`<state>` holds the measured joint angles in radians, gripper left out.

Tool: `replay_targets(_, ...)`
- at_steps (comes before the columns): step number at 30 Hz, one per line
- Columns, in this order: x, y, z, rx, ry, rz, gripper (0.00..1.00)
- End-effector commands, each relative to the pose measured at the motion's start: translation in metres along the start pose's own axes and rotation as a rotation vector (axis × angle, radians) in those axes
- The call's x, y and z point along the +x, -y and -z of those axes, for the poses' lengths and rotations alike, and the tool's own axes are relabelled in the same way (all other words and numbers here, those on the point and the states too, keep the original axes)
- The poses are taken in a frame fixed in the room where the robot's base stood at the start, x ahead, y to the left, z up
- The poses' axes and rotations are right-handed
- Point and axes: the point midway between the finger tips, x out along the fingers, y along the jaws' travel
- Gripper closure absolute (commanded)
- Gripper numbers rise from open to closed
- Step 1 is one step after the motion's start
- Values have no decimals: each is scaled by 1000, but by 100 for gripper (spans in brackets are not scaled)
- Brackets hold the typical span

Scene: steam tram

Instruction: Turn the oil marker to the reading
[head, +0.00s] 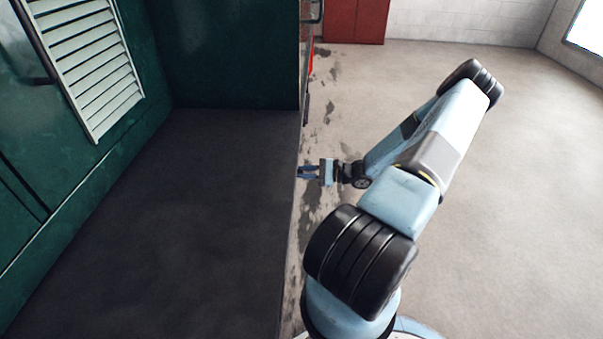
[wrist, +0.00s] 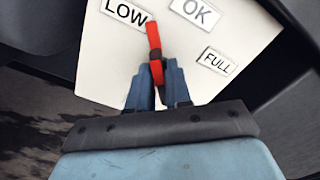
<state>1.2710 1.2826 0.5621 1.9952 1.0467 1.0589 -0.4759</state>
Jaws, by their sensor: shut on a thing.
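The oil marker (wrist: 154,40) is a red pointer in the wrist view. My gripper (wrist: 159,82) is shut on its lower part, with one blue finger on each side. The marker's tip points up, beside the right edge of the LOW label (wrist: 125,14) and left of the OK label (wrist: 195,12). The FULL label (wrist: 216,62) is farther right and lower. All three labels are on a white plate (wrist: 100,62). In the head view my gripper (head: 308,172) is at the edge of the dark deck; the marker and plate are not visible there.
The dark deck (head: 180,220) lies left of my arm, beside a green tram wall with a louvred vent (head: 92,65). A red cabinet (head: 355,20) stands at the far wall. The concrete floor (head: 530,180) at right is clear.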

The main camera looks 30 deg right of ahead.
Motion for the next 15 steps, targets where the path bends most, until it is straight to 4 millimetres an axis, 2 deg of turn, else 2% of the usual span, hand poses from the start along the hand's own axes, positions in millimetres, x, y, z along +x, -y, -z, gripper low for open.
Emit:
replay_targets(6,-3,2,2,-157,-7,4,100)
replay_targets(15,-2,1,2,-280,-8,3,100)
